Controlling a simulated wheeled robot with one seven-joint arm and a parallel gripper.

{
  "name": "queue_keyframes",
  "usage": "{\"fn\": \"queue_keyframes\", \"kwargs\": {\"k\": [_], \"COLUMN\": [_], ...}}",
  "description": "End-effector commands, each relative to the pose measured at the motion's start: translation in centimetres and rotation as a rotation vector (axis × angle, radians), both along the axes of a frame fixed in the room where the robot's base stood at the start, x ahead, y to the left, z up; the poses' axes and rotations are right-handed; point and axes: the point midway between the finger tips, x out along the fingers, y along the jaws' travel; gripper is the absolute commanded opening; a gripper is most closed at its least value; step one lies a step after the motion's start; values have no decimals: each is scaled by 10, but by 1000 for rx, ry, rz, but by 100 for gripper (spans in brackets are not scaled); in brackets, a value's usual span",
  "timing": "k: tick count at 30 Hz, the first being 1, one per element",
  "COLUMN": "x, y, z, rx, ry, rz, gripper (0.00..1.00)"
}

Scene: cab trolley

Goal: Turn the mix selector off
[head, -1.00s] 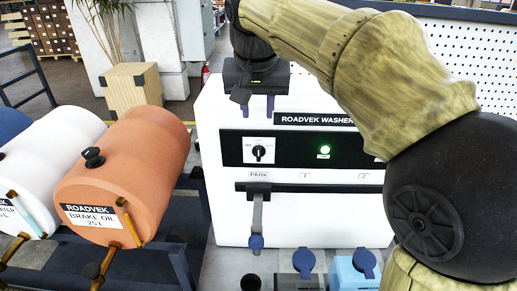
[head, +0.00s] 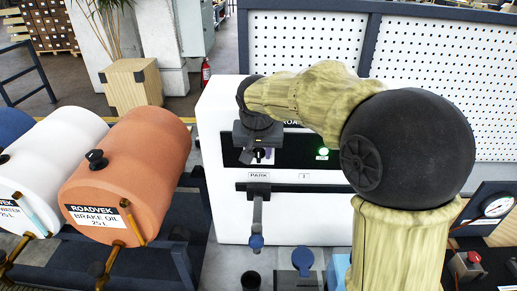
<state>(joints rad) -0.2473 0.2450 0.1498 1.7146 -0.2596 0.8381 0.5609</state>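The mix selector (head: 259,154) is a small black knob on a pale dial, at the left of the black panel on the white Roadvek washer cabinet (head: 221,205).
A green lamp (head: 323,153) is lit right of the selector. Below are a PARK-labelled rail (head: 290,188) and a hanging blue-tipped nozzle (head: 257,225). My arm hides the panel's right side.

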Motion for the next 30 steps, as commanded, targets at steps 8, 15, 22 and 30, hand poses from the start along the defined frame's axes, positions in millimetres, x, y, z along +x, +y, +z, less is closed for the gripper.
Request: {"fn": "queue_keyframes", "kwargs": {"k": [8,15,22,30], "x": [1,1,1,1], "y": [0,0,0,3], "z": [-3,-2,-2,-2], "rx": [0,0,-5,-73], "ry": [0,0,0,0], "rz": [-1,0,0,3], "gripper": [33,0,0,0]}}
